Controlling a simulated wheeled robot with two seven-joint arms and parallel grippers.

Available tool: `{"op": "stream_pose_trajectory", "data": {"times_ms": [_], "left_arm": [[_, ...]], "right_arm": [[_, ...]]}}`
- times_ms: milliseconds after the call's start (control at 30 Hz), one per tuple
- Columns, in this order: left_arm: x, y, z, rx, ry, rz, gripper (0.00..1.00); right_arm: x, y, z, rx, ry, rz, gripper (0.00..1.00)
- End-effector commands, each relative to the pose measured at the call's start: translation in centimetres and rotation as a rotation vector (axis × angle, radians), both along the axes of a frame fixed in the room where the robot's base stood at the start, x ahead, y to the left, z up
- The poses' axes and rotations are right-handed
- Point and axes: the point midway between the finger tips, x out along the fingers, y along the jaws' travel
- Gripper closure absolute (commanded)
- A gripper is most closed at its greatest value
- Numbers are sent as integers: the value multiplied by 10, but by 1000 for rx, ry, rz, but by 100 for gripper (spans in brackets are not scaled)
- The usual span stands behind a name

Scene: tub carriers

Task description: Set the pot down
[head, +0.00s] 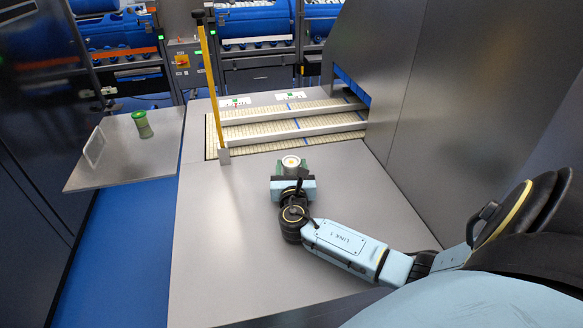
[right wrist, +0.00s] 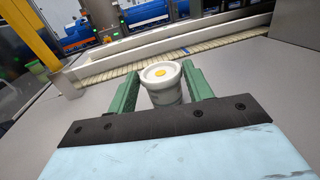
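The pot (head: 291,162) is a small white tub with a pale lid and a yellow dot on top. It is upright between the two green fingers of my right gripper (head: 291,168). In the right wrist view the pot (right wrist: 164,88) has a finger against each side, and my right gripper (right wrist: 163,92) looks shut on it. Its base is partly hidden, so I cannot tell whether it touches the grey metal table (head: 235,225). My left gripper is not in view.
Beyond the pot lie belt lanes with white rails (head: 290,127). A yellow post (head: 210,75) stands at their left end. A side shelf (head: 120,163) holds a green-topped jar (head: 142,124) and a clear upright plate (head: 95,147). A grey housing (head: 390,70) rises on the right. The table's left and front are clear.

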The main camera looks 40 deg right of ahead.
Motion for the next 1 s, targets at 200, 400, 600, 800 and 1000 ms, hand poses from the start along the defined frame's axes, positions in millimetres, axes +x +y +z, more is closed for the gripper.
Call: {"op": "stream_pose_trajectory", "data": {"times_ms": [200,400,600,800,1000], "left_arm": [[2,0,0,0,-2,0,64],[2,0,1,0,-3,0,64],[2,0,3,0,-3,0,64],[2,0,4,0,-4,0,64],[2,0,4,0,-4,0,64]], "right_arm": [[0,0,0,0,0,0,30],[0,0,1,0,0,0,30],[-12,11,2,2,1,3,30],[-46,39,2,3,2,3,30],[-75,64,2,4,2,1,30]]}}
